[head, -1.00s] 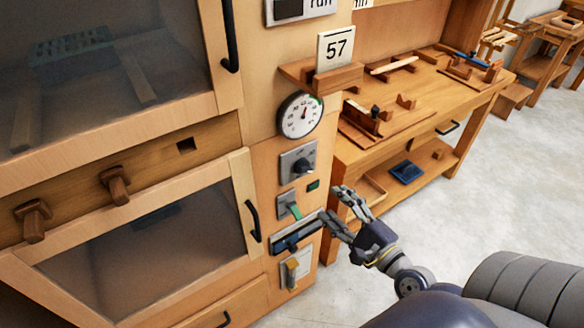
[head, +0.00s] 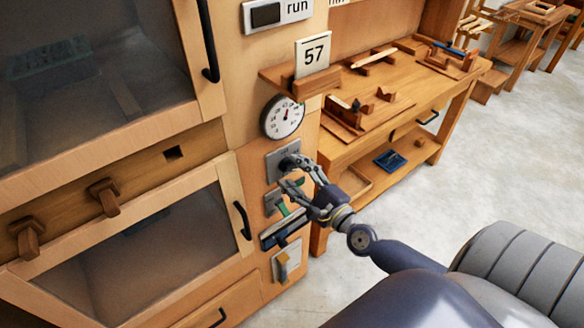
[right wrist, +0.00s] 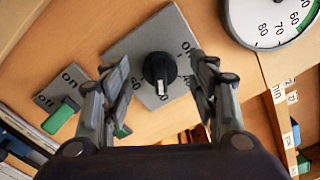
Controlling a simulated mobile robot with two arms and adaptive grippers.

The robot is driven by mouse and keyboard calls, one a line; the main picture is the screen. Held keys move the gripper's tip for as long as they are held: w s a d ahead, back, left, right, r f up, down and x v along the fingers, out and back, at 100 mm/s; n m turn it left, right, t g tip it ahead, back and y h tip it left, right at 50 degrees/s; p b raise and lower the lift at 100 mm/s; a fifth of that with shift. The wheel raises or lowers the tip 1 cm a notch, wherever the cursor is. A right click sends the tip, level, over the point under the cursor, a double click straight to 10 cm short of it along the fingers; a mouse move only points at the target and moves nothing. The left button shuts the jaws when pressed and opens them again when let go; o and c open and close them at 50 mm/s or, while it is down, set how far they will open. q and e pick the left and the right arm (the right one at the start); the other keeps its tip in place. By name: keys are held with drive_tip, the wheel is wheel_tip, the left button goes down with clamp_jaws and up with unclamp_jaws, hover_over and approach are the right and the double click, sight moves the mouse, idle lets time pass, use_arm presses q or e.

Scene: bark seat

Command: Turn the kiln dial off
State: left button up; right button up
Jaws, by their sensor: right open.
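My right gripper (head: 287,175) is at the plate. In the right wrist view my right gripper (right wrist: 160,88) is open, its fingers on either side of the knob with gaps between. A white mark on the knob points down in that view. My left gripper is not in view.
A green-handled switch (right wrist: 60,118) marked "on" and "off" sits beside the dial plate. The round gauge (head: 283,117) is above it. A workbench (head: 400,120) with wooden tools stands to the right.

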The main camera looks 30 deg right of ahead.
drive_tip(key=shift+w, duration=0.85)
drive_tip(key=c, duration=1)
